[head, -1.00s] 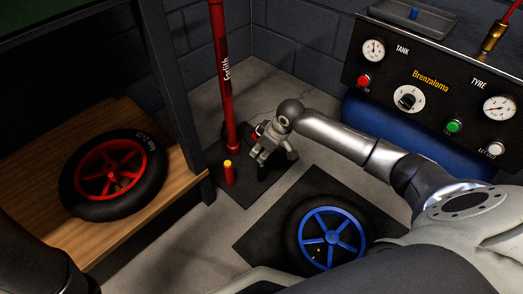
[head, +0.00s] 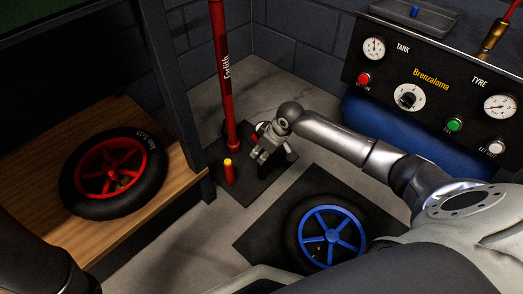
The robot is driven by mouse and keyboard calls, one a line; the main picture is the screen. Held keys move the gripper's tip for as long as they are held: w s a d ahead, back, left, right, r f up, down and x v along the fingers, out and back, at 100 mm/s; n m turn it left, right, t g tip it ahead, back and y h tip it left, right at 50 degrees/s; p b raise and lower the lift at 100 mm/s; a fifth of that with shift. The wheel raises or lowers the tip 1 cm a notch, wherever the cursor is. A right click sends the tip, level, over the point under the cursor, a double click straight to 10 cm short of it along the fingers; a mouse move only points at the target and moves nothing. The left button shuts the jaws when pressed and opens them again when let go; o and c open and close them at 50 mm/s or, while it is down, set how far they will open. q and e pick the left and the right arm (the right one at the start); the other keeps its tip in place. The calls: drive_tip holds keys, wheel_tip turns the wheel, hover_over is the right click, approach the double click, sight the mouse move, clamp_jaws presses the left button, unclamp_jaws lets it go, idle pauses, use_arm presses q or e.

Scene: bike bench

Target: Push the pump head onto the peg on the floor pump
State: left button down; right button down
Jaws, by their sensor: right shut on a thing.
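The floor pump's tall red tube (head: 222,75) stands on a dark mat in the corner. A short red upright piece with a yellow top (head: 229,172) stands in front of it; I take this to be the peg. My right gripper (head: 262,162) points down just right of the yellow-topped piece, apart from it in the picture. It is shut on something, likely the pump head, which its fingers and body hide. A small red and pale bit shows behind the gripper. My left gripper is out of view; only a dark part of my arm shows at lower left.
A wheel with a red rim (head: 108,172) lies on the wooden shelf (head: 45,128) at left. A wheel with a blue rim (head: 331,238) lies on a dark mat near my right arm. The gauge panel (head: 435,85) stands at back right. A dark bench post (head: 172,85) rises left of the pump.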

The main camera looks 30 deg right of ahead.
drive_tip(key=shift+f, duration=0.9)
drive_tip(key=c, duration=1.1)
unclamp_jaws()
drive_tip(key=shift+o, duration=0.2)
drive_tip(key=v, duration=1.2)
drive_tip(key=shift+a, duration=0.2)
drive_tip(key=shift+s, duration=0.1)
